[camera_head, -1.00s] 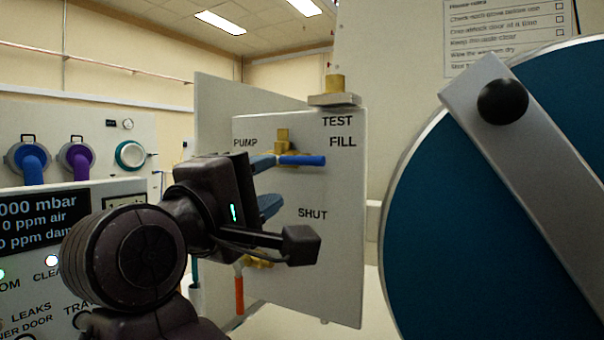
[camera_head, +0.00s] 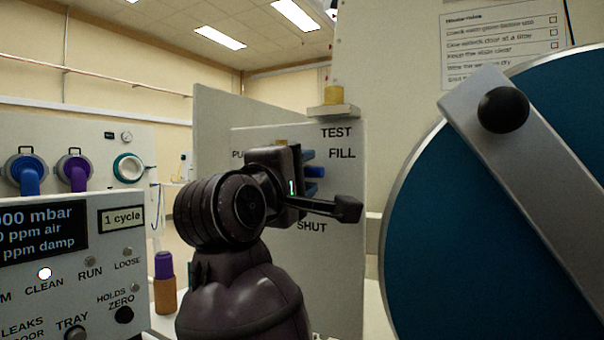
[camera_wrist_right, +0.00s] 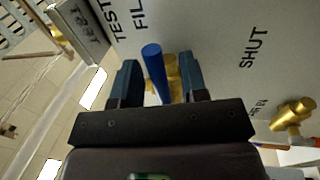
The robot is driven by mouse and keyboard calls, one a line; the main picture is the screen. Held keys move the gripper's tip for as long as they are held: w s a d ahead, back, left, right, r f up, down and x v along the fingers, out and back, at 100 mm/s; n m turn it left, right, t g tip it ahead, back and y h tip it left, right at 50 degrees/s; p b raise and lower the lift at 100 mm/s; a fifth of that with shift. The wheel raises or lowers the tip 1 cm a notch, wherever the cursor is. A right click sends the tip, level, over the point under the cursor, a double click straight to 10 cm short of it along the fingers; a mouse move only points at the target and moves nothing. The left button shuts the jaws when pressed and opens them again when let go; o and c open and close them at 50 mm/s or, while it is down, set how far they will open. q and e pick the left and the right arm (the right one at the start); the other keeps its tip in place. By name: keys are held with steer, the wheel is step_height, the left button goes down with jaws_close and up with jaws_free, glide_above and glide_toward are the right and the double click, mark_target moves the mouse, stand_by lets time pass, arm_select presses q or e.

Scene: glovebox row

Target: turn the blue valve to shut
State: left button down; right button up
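The blue valve's handle (camera_head: 315,172) shows only at its end in the head view, by the FILL label; the rest is hidden behind my right gripper. In the right wrist view the blue handle (camera_wrist_right: 155,72) lies between the two fingers, with a gap on each side, and its brass body (camera_wrist_right: 172,75) shows behind it. My right gripper (camera_head: 307,163) is open at the panel, its fingers around the handle; it also shows in the wrist view (camera_wrist_right: 158,75). The SHUT label (camera_head: 312,227) is below the gripper. My left gripper is out of view.
The white valve panel (camera_head: 345,260) stands close in front. A large blue round door (camera_head: 430,220) with a grey bar is close on the right. A brass fitting (camera_wrist_right: 293,112) sits beyond SHUT in the wrist view. A control box (camera_head: 130,255) stands on the left.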

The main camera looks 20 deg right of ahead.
steer(key=shift+d, duration=0.1)
steer(key=shift+c, duration=0.3)
jaws_close()
steer(key=shift+f, duration=0.15)
